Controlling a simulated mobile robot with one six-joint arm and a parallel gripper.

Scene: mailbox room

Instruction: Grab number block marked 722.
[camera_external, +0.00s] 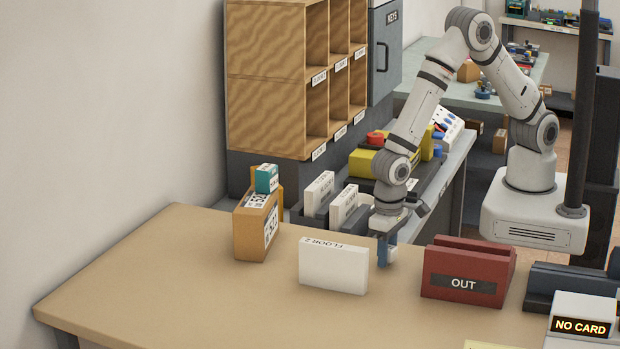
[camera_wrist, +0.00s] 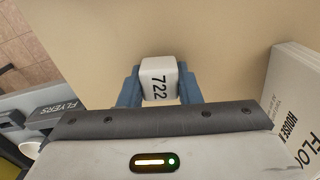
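The white number block marked 722 (camera_wrist: 158,80) shows in the wrist view, its black digits turned sideways. My gripper (camera_wrist: 159,88) has one blue finger on each side of it, with no clear gap, so it looks shut on the block. In the external view my gripper (camera_external: 386,250) points down, its blue fingers low over the tan table (camera_external: 180,290), between a white FLOOR 2 block and a red OUT holder. The block itself is hidden by the fingers there. I cannot tell whether it touches the table.
The white FLOOR 2 block (camera_external: 333,268) stands left of my gripper, and the red OUT holder (camera_external: 466,274) stands right. A brown parcel (camera_external: 256,228) with a teal box (camera_external: 267,178) on top is farther left. A NO CARD reader (camera_external: 582,318) is at front right. The table's front left is clear.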

